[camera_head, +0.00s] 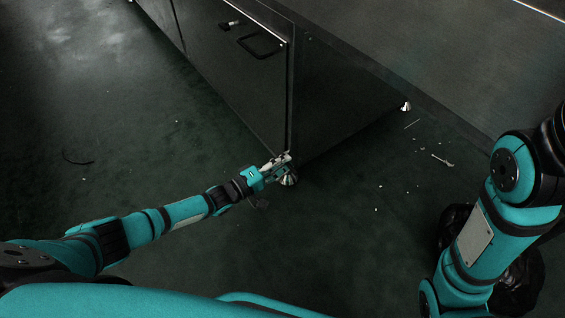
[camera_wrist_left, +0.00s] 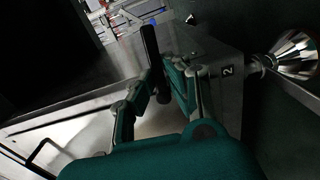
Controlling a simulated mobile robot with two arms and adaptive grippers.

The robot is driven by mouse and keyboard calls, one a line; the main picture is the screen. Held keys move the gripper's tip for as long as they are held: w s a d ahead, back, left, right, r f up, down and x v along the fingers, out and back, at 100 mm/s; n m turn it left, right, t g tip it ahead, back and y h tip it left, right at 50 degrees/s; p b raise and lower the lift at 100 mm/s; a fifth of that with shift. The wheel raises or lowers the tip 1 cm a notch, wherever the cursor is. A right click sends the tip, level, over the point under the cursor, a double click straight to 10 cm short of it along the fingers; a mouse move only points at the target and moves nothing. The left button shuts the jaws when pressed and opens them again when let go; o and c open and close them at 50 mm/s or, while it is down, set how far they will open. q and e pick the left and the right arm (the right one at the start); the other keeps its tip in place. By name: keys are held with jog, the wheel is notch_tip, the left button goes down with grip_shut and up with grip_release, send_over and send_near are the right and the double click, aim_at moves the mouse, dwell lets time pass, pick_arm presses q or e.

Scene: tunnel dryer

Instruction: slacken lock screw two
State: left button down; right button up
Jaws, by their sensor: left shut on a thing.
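Lock screw two shows in the left wrist view as a dark bar-shaped handle (camera_wrist_left: 150,45), beside a plate with the label 2 (camera_wrist_left: 227,71). My left gripper (camera_wrist_left: 158,78) is shut on this handle, with one finger on each side of it. In the head view my left gripper (camera_head: 281,161) is low at the near corner of the dark cabinet (camera_head: 330,95), just above its metal foot (camera_head: 289,180). The gripper hides the screw there. My right arm stands at the right of the head view; its gripper is out of the picture.
The foot also shows in the left wrist view as a shiny cone (camera_wrist_left: 296,55). A second foot (camera_head: 405,106) stands farther right. The cabinet front has a black handle (camera_head: 260,45). Small scraps (camera_head: 442,161) lie on the dark floor, which is largely open at the left.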

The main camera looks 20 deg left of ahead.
pick_arm(q)
jog(key=shift+s+d+r+n, duration=0.1)
jog(key=shift+d+r+n, duration=0.05)
jog(key=shift+n, duration=0.15)
dwell(0.6)
jog(key=c, duration=1.4)
grip_release()
jog(key=shift+o, duration=0.2)
jog(key=v, duration=1.2)
